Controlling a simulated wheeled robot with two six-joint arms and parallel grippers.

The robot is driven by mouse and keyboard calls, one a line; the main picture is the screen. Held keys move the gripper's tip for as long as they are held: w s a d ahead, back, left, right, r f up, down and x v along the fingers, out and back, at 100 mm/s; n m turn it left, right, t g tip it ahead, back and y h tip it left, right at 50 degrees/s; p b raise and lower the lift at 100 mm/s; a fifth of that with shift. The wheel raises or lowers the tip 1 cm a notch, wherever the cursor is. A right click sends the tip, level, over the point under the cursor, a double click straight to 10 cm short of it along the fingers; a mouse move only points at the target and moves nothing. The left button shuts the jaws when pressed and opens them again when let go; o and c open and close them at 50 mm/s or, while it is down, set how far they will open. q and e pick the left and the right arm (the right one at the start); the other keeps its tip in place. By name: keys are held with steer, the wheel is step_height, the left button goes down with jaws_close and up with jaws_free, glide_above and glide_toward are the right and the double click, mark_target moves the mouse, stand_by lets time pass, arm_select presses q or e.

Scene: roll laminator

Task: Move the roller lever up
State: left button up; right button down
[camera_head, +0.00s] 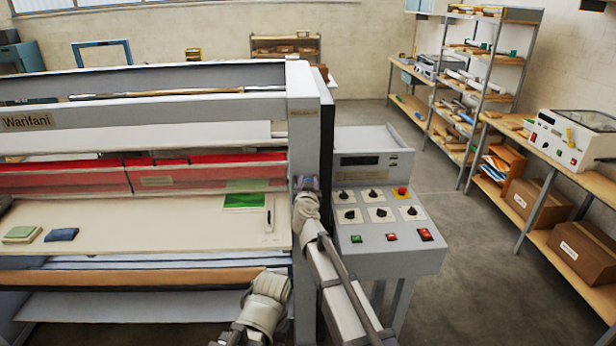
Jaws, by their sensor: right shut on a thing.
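The roll laminator (145,108), a wide grey machine marked "Warifani", fills the left half of the head view. My right gripper (309,184) is at the front of the machine's right end post, beside the control box. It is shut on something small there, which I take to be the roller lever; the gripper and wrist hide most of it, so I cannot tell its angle. My left arm shows only as a wrist at the bottom centre, in front of the machine's lower edge; its gripper fingers cannot be made out.
The control box (383,243) with several black knobs and a red stop button (402,191) stands just right of my right arm. Green and blue pads and a green sheet (245,201) lie on the feed table (150,222). Shelves and a workbench line the right wall; the floor between is clear.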

steer(key=shift+w+r+g+p, duration=0.5)
steer(key=shift+w+g+p, duration=0.15)
steer(key=shift+p, duration=0.75)
steer(key=shift+c, duration=2.3)
jaws_free()
steer(key=shift+s, duration=0.1)
steer(key=p+v, duration=0.1)
steer(key=v, duration=0.6)
steer(key=shift+s+r+p, duration=0.1)
steer(key=shift+s+p, duration=0.3)
steer(key=shift+a, duration=0.1)
steer(key=shift+w, duration=0.1)
steer(key=shift+c, duration=0.2)
